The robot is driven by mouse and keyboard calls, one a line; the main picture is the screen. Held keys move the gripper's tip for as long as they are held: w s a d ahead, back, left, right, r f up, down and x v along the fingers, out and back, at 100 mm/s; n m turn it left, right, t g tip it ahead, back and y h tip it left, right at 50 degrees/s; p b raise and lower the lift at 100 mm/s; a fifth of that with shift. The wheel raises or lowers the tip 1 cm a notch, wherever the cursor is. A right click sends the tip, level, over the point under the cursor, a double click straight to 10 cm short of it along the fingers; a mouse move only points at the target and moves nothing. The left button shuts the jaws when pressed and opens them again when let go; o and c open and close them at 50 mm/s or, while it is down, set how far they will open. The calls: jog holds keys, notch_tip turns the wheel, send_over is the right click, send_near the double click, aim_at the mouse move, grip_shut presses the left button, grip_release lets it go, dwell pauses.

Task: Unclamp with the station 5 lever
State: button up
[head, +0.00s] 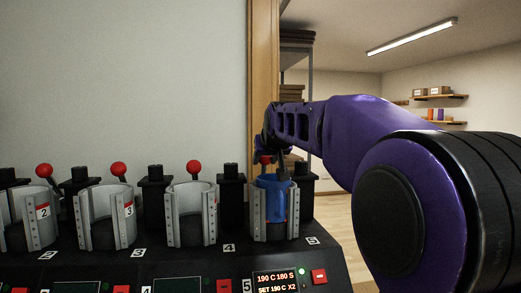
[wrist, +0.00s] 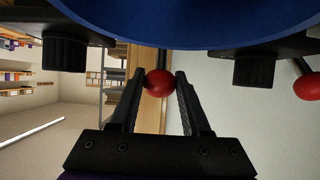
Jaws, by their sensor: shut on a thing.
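The station 5 press (head: 259,217) stands at the right end of the row, with a blue mug (head: 271,190) between its grey clamp plates. The mug also shows as a blue curve in the wrist view (wrist: 190,22). The red knob of the station 5 lever (wrist: 159,83) is between my fingertips. In the head view, the knob (head: 265,160) is partly covered by my gripper (head: 267,153), which comes from the right above the mug. My gripper is shut on the knob. Most of the lever's shaft is hidden.
Station 4 (head: 190,217), station 3 (head: 106,217) and station 2 (head: 34,217) stand to the left, each with a red-knobbed lever. Station 4's knob (head: 194,167) is upright. A control panel with a lit display (head: 276,283) is in front. A wooden post (head: 263,80) rises behind station 5.

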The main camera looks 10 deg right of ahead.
jog(key=o, duration=0.9)
jog(key=r+p, duration=0.1)
jog(key=r, duration=0.1)
jog(key=s+r+p, duration=0.1)
jog(key=r, duration=0.1)
jog(key=r+p, duration=0.2)
jog(key=shift+s, duration=0.4)
jog(key=shift+b+v, duration=0.35)
jog(key=shift+v, duration=2.6)
